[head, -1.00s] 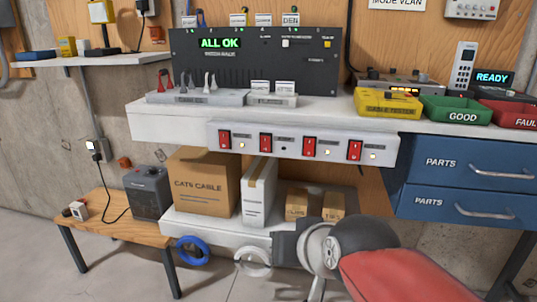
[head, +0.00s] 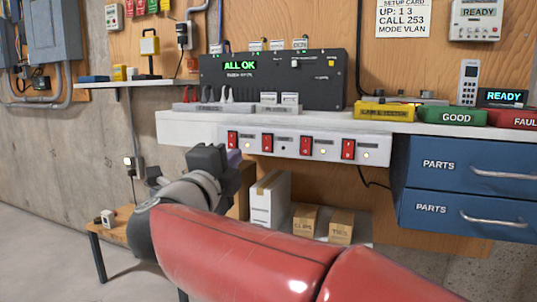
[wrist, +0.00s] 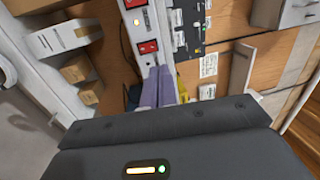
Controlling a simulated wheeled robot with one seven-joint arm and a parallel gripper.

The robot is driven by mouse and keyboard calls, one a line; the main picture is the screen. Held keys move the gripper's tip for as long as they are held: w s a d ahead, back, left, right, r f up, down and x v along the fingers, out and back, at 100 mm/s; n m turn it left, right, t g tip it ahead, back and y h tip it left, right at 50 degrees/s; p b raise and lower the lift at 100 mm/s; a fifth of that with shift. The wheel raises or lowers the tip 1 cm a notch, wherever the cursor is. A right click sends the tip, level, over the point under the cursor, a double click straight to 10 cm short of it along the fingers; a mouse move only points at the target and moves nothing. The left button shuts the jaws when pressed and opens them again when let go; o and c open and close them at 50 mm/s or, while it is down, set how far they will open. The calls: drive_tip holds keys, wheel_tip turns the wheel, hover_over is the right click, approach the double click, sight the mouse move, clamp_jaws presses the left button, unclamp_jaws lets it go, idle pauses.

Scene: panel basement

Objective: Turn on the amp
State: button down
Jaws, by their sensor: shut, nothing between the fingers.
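No box marked as an amp can be made out now. A dark grey box with a cord stood on the low wooden bench (head: 96,248) in the earlier head view. My arm now covers most of that spot.
A black rack unit (head: 300,85) reading ALL OK stands on the workbench. A yellow case (head: 385,111) and a green GOOD bin (head: 452,116) are to its right. Blue drawers (head: 450,175) hang below. Boxes (head: 306,220) fill the lower shelf. Open floor (head: 40,235) lies at left.

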sight(266, 136)
drive_tip(key=shift+s+f+m+g+h, duration=0.3)
drive_tip(key=shift+s+f+m+h, duration=0.1)
drive_tip(key=shift+f+h, duration=0.1)
drive_tip(key=shift+w+r, duration=0.1)
drive_tip(key=shift+w, duration=0.05)
drive_tip(key=x, duration=1.4)
drive_tip(key=shift+p, duration=0.3)
drive_tip(key=shift+w+r+p, duration=0.15)
drive_tip(key=shift+r+p, duration=0.3)
drive_tip(key=shift+p, duration=0.8)
drive_tip(key=shift+f+g+b, duration=0.3)
drive_tip(key=shift+f+b, duration=0.05)
drive_tip(key=shift+f, duration=0.05)
